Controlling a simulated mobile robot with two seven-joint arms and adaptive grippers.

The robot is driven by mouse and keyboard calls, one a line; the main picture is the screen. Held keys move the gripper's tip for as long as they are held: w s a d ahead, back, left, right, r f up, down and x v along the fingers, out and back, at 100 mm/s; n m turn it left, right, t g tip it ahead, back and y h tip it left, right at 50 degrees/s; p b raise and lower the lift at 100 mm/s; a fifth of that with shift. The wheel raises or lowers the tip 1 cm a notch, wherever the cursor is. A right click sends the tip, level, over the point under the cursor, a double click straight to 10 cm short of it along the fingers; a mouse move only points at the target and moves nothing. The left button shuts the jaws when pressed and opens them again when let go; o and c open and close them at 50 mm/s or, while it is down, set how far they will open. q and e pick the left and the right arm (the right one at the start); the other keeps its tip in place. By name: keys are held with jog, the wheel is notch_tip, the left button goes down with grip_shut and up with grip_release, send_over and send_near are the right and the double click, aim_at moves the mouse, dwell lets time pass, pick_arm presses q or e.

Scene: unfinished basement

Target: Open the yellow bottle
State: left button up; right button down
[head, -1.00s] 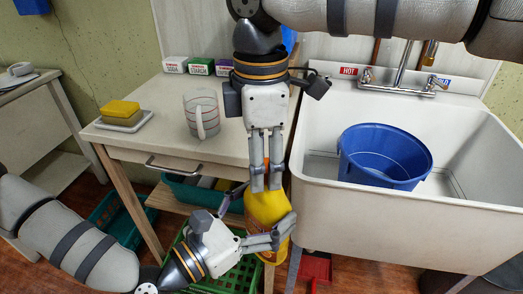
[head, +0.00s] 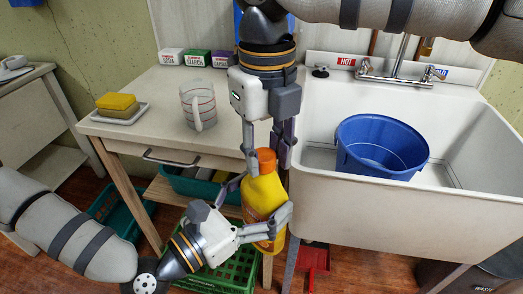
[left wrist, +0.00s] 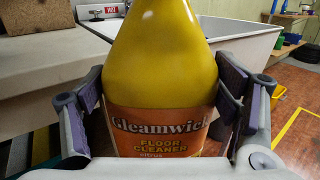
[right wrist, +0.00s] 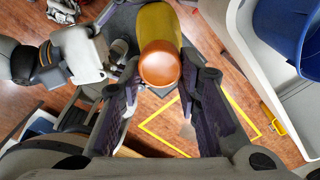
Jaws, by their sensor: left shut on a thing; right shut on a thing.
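The yellow bottle (head: 264,192) stands nearly upright in the air in front of the table and sink, with its orange cap (head: 266,161) on top. Its orange label, reading "Gleamwick Floor Cleaner", faces the left wrist camera (left wrist: 160,133). My left gripper (head: 265,222) is shut around the bottle's body from the lower left. My right gripper (head: 268,152) comes down from above, its fingers on either side of the cap and shut on it. In the right wrist view the cap (right wrist: 160,66) shows between the fingertips, with the yellow shoulder behind it.
The table (head: 150,110) holds a measuring jug (head: 198,106), a sponge on a dish (head: 117,104) and small boxes (head: 197,60). The white sink (head: 450,205) with a blue bucket (head: 383,147) is close on the right. A green crate (head: 235,272) is below.

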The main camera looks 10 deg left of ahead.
pick_arm(q)
jog(key=shift+s+d+r, duration=0.1)
jog(key=shift+s+d, duration=0.1)
jog(key=shift+d, duration=0.1)
pick_arm(e)
jog(key=n, duration=0.7)
jog(key=shift+w+r, duration=0.1)
jog(key=shift+w, duration=0.2)
jog(key=n, duration=0.4)
jog(key=shift+w, duration=0.1)
jog(key=n, duration=0.3)
jog(key=shift+w+n, duration=0.1)
jog(key=shift+n, duration=0.2)
jog(key=n, duration=0.3)
jog(key=shift+w, duration=0.1)
jog(key=n, duration=0.4)
jog(key=shift+w+a, duration=0.1)
jog(key=n, duration=0.6)
jog(key=shift+w+a+r, duration=0.1)
jog(key=shift+a, duration=0.05)
jog(key=n, duration=0.3)
jog(key=shift+a+n, duration=0.1)
jog(key=shift+n, duration=0.2)
jog(key=shift+r, duration=0.15)
